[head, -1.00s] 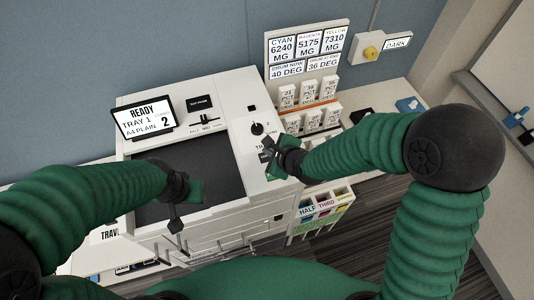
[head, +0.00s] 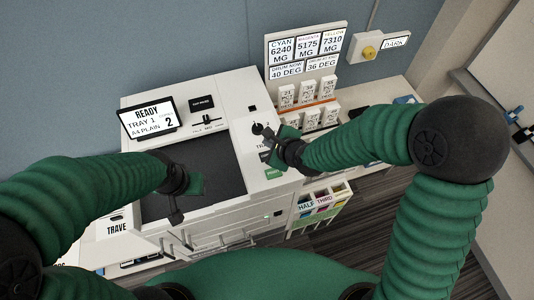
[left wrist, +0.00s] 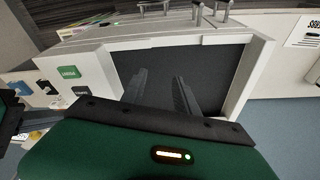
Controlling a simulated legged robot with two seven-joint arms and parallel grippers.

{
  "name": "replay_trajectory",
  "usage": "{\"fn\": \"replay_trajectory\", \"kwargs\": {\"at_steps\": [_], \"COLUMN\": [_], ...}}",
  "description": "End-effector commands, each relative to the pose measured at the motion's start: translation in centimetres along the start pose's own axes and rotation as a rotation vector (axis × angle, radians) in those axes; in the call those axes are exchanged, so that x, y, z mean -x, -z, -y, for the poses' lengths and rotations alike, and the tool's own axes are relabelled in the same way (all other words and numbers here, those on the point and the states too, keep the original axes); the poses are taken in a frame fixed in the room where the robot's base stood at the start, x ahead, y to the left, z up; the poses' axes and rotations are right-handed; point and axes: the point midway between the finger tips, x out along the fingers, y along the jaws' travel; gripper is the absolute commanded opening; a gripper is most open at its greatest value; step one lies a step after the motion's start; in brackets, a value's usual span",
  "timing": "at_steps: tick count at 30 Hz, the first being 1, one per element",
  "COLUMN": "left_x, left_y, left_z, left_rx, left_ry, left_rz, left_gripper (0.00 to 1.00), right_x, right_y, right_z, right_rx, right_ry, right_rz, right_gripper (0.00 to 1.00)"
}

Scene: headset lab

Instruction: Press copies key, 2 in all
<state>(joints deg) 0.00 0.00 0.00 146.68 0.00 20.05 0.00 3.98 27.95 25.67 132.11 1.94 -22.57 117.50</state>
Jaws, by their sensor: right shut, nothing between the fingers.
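The copier (head: 222,208) has a tilted screen (head: 148,118) reading READY, TRAY 1, A4 PLAIN and a large 2. Its right-hand control strip holds a dark knob (head: 257,129), a black key (head: 265,156) and a green key (head: 273,174). I cannot tell which is the copies key; part of the strip is behind my right gripper. My right gripper (head: 270,138) is shut and empty, over the strip beside the knob. My left gripper (head: 175,215) is over the dark copier bed; in the left wrist view its fingers (left wrist: 162,92) are apart with nothing between them.
A slider (head: 207,121) and a black label (head: 201,103) are at the copier's back. A board of readings (head: 305,50) and white cartridges (head: 308,92) stand right of it.

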Motion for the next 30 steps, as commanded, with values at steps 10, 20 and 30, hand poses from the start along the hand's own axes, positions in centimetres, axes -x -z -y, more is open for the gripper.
{"fn": "replay_trajectory", "kwargs": {"at_steps": [10, 20, 30], "left_x": [0.00, 0.01, 0.00], "left_y": [0.00, 0.00, 0.00], "left_z": [0.00, 0.00, 0.00], "left_rx": [0.000, 0.000, 0.000], "left_ry": [0.000, 0.000, 0.000], "left_rz": [0.000, 0.000, 0.000], "left_gripper": [0.00, 0.00, 0.00], "right_x": [-0.01, 0.00, 0.00], "right_y": [-0.01, -0.01, -0.01], "right_z": [0.01, 0.00, 0.01], "right_rx": [0.000, 0.000, 0.000], "right_ry": [0.000, 0.000, 0.000], "right_rz": [0.000, 0.000, 0.000], "right_gripper": [0.00, 0.00, 0.00]}}
